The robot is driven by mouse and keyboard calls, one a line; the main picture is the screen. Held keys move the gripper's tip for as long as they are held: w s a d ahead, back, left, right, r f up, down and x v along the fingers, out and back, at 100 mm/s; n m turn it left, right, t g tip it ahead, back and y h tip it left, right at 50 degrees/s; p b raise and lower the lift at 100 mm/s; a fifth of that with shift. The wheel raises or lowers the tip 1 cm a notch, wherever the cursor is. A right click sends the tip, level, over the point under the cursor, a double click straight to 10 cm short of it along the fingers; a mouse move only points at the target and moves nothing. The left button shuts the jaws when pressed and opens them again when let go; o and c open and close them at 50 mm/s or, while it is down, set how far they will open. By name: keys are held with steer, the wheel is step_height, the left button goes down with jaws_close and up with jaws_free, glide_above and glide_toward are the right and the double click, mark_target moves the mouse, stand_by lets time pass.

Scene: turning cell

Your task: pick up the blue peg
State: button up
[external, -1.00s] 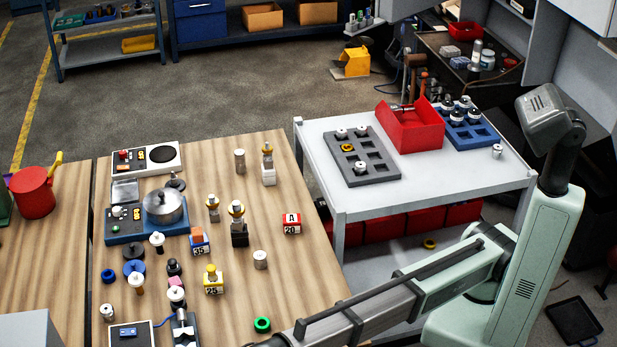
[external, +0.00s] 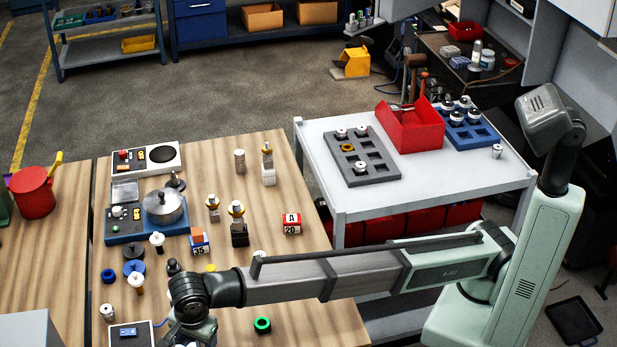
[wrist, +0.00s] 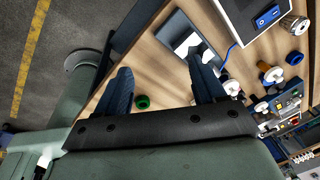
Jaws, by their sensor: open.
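A short round blue piece (external: 134,269) lies on the wooden table in the external view, beside a white-topped peg (external: 136,284). A blue piece (wrist: 294,58) also shows at the right of the wrist view, seemingly the same one. I cannot make out a clear peg shape in it. My gripper (wrist: 163,88) is open with two dark fingers apart, and nothing is held between them. It is over the front part of the table, left of the blue piece in the wrist view. In the external view its fingers are hidden or cut off at the bottom edge.
A green ring (external: 262,324) lies right of my gripper. A box with a blue switch (external: 130,334) stands on its left. Bare wood shows around the green ring.

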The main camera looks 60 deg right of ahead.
steer(key=w+d+r+m+g, duration=0.1)
steer(key=w+d+r, duration=0.1)
steer(key=w+d, duration=0.65)
steer(key=w+d+r+g, duration=0.15)
steer(key=w+d, duration=0.35)
steer(key=w, duration=0.6)
steer(key=shift+t+y, duration=0.35)
steer(key=shift+y, duration=0.05)
steer(key=f, duration=0.7)
steer(key=shift+s+d+f, duration=0.1)
steer(key=shift+s+f, duration=0.15)
steer(key=shift+f, duration=0.1)
steer(key=shift+w+d+f, duration=0.1)
steer(key=shift+w+f, duration=0.05)
steer(key=shift+f, duration=1.25)
steer(key=shift+w+d+f, duration=0.1)
steer(key=shift+f, duration=1.25)
steer(key=c, duration=1.1)
steer(key=shift+c, duration=0.2)
steer(key=shift+r, duration=0.2)
